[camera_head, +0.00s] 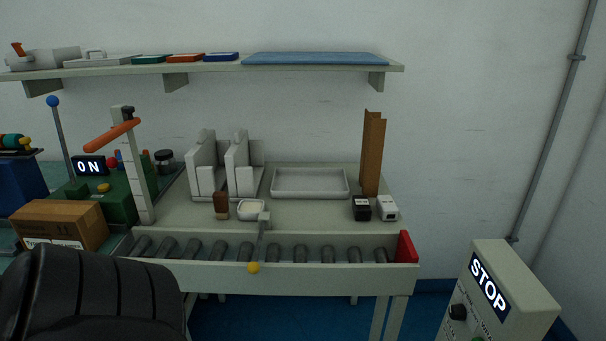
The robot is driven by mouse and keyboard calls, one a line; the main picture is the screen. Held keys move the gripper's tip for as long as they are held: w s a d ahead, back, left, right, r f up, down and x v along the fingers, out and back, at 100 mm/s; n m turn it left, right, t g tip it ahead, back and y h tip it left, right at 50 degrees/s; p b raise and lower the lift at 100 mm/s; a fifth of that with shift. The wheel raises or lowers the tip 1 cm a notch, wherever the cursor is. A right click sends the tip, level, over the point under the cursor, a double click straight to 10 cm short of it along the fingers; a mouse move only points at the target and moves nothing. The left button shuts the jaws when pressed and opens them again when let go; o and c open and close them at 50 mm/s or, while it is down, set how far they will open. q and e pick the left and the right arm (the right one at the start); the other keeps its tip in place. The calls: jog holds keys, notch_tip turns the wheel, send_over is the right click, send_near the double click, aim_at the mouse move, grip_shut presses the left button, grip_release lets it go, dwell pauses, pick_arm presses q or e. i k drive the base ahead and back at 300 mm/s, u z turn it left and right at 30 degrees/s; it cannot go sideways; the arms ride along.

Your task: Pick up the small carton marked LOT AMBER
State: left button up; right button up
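Two small box-shaped items stand side by side at the right end of the bench, behind the roller conveyor: a dark one (361,208) with a pale front patch and a white one (387,207) with dark marks. They may be small cartons, but their print is too small to read, so I cannot tell which, if either, is marked LOT AMBER. A larger brown cardboard carton (60,224) with a white label sits at the left. Neither gripper shows. A dark rounded form at the bottom left hides part of the foreground.
The roller conveyor (290,278) runs along the bench front, with a yellow-knobbed lever (254,267) and a red end plate (407,247). An empty grey tray (310,194) lies behind. A brown upright (373,152) stands behind the small boxes. A STOP box (520,290) is at right.

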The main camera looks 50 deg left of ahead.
aim_at(82, 225)
jog(key=u, duration=4.95)
jog(key=i, duration=2.35)
jog(key=z, duration=1.55)
